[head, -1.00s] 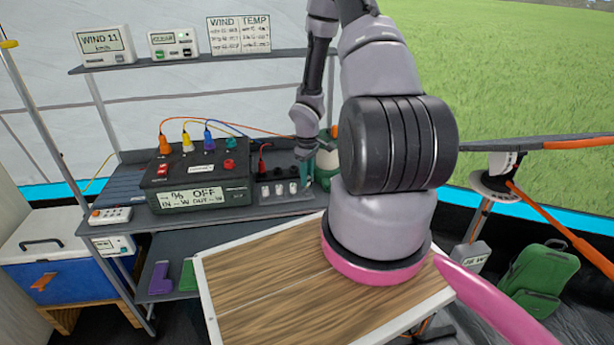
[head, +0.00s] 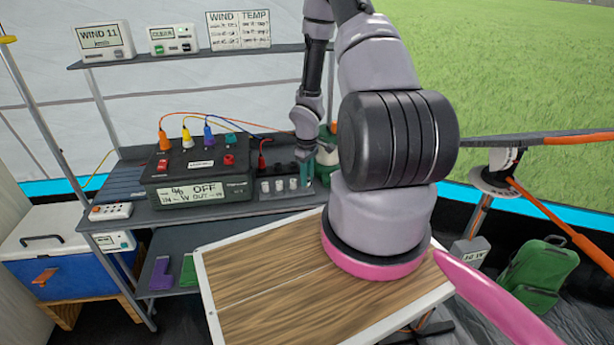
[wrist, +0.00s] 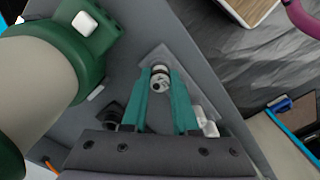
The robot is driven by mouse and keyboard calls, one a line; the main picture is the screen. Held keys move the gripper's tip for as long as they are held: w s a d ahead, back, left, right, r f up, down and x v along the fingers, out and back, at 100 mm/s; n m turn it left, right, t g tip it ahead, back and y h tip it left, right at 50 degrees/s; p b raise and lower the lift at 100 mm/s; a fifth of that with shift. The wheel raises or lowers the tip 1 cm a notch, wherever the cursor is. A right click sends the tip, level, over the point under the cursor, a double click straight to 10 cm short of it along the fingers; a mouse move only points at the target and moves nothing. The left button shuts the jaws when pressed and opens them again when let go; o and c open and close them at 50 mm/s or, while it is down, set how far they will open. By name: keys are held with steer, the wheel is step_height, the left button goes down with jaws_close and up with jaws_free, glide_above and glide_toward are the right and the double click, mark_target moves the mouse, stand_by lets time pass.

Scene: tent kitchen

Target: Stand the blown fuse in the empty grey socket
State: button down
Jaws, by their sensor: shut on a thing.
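My gripper (wrist: 160,82) has two teal fingers, shut on a small pale cylindrical fuse (wrist: 160,76) with metal at its end. In the wrist view the fuse is seen nearly end-on, over a grey diamond-shaped socket plate (wrist: 152,56). I cannot tell whether its lower end is inside the socket. In the head view my gripper (head: 306,173) points down at the right end of a dark fuse row on the shelf. Several white fuses (head: 279,186) stand in that row, left of the fingers. The held fuse is hidden or too small there.
A black power box (head: 197,178) with coloured plugs and cables stands left of the fuse row. A green and cream cylinder (wrist: 40,85) stands close beside the fingers. A dark knob (wrist: 112,114) and a white piece (wrist: 206,121) are near them. A wooden table (head: 270,290) lies in front.

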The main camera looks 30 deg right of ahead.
steer(key=shift+f, duration=0.3)
steer(key=c, duration=0.6)
jaws_free()
steer(key=s+a+r+m+t+h, duration=0.1)
steer(key=s+a+r+m, duration=0.15)
steer(key=r, duration=1.55)
steer(key=s+a+r+m+t+h, duration=0.1)
steer(key=r+m+t, duration=0.15)
steer(key=r, duration=1.55)
steer(key=s+a+r+m+t+y, duration=0.1)
steer(key=s+a+r+m+y, duration=0.1)
steer(key=s+a+r, duration=0.3)
steer(key=s+a+r+m+t+y, duration=0.2)
steer(key=s+a+r, duration=0.3)
steer(key=s+r, duration=0.6)
steer(key=shift+r+m, duration=0.3)
steer(key=shift+m, duration=0.2)
